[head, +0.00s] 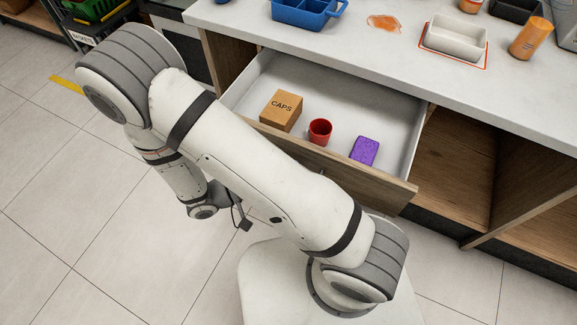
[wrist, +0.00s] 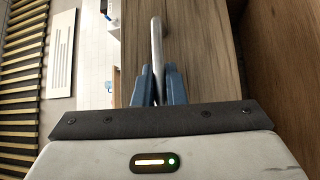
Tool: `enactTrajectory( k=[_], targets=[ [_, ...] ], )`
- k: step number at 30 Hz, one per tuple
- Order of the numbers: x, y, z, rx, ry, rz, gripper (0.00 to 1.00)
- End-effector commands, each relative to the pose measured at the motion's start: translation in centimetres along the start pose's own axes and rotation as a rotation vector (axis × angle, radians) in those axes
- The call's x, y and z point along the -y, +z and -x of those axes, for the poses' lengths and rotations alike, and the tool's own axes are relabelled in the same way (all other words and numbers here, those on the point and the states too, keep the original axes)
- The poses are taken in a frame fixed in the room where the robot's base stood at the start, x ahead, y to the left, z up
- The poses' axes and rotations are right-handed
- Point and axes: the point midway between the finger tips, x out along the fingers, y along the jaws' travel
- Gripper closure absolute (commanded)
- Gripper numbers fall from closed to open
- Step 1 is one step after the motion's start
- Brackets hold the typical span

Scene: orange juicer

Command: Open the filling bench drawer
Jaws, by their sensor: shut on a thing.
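The filling bench drawer (head: 395,130) is pulled out from under the worktop in the head view. Its wooden front shows behind my arm. Inside lie a cardboard box marked CAPS (head: 281,111), a red cup (head: 320,131) and a purple block (head: 364,151). In the wrist view, my gripper (wrist: 157,85) has its blue fingers shut on the metal drawer handle (wrist: 157,45), against the wooden front (wrist: 195,45).
The bench top (head: 370,55) holds a blue caddy (head: 300,14), an orange spill (head: 384,23), a white tray (head: 455,38) and an orange cup (head: 530,40). Open wooden shelves (head: 455,165) are right of the drawer. The tiled floor (head: 60,190) at left is clear.

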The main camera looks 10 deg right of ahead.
Motion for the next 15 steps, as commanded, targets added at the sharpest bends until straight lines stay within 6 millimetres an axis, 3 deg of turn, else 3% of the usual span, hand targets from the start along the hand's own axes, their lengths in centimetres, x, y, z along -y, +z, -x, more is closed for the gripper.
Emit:
enactTrajectory(
  k=[8, 15],
  targets=[
    [0.06, -0.05, -0.02, 0.002, -0.002, -0.001, 0.68],
    [0.03, -0.07, 0.03, 0.003, -0.001, -0.001, 0.68]
  ],
)
